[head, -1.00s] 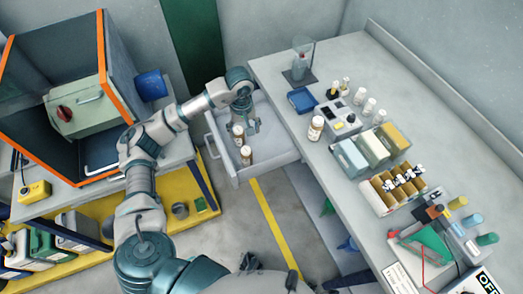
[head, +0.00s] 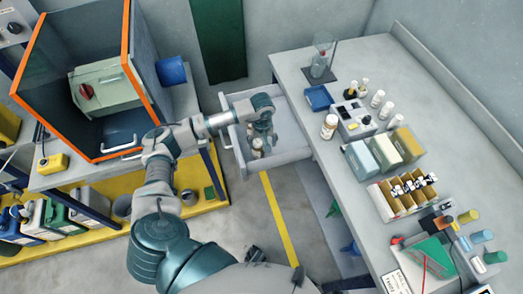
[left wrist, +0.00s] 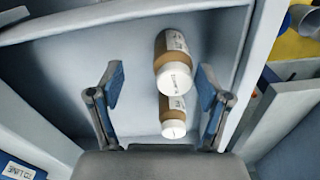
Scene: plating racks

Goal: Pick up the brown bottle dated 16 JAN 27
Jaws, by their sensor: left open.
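Two brown bottles with white caps and white labels stand in the open drawer. In the left wrist view one bottle (left wrist: 175,62) is at the upper middle and the other bottle (left wrist: 173,116) is below it, close by. Faint print shows on the caps, but I cannot read any date. In the head view the bottles (head: 257,146) are partly hidden by my left gripper (head: 263,136), which hangs over the drawer. In the left wrist view the left gripper (left wrist: 160,85) is open, its fingers either side of the bottles. My right gripper is not in view.
An orange-framed cabinet (head: 126,45) stands on the left.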

